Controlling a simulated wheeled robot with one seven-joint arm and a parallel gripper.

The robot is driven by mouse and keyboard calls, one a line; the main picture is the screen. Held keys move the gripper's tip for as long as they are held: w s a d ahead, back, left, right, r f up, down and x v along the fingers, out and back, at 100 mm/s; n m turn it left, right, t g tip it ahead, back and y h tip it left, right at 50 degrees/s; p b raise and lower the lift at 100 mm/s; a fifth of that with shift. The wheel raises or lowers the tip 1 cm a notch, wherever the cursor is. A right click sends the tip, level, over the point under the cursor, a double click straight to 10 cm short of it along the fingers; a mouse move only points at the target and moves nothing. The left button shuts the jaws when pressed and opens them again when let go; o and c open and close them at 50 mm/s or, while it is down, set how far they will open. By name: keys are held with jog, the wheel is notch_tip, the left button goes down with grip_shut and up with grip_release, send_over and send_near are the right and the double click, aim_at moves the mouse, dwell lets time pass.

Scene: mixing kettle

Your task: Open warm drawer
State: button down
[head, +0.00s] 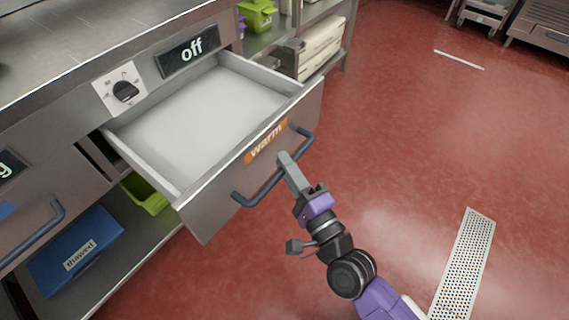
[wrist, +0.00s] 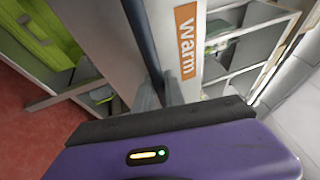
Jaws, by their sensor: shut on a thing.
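The warm drawer (head: 228,182) is pulled well out of the steel counter and looks empty inside. Its front has an orange "warm" label (head: 265,141) and a dark blue bar handle (head: 262,189); label (wrist: 187,40) and handle (wrist: 143,45) also show in the wrist view. My gripper (head: 287,164) is at the middle of the handle, shut on it. In the wrist view the gripper's fingers (wrist: 162,92) are around the bar, their tips partly hidden.
A dial (head: 125,91) and an "off" display (head: 188,51) are on the counter front. Left is another drawer handle (head: 38,232), with a blue "thawed" bin (head: 76,252) below. Red floor (head: 420,130) is open at right, with a white grate (head: 465,262).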

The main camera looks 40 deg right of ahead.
jog(key=shift+f, duration=0.1)
jog(key=c, duration=1.4)
grip_release()
jog(key=v, duration=0.7)
jog(key=shift+s, duration=0.35)
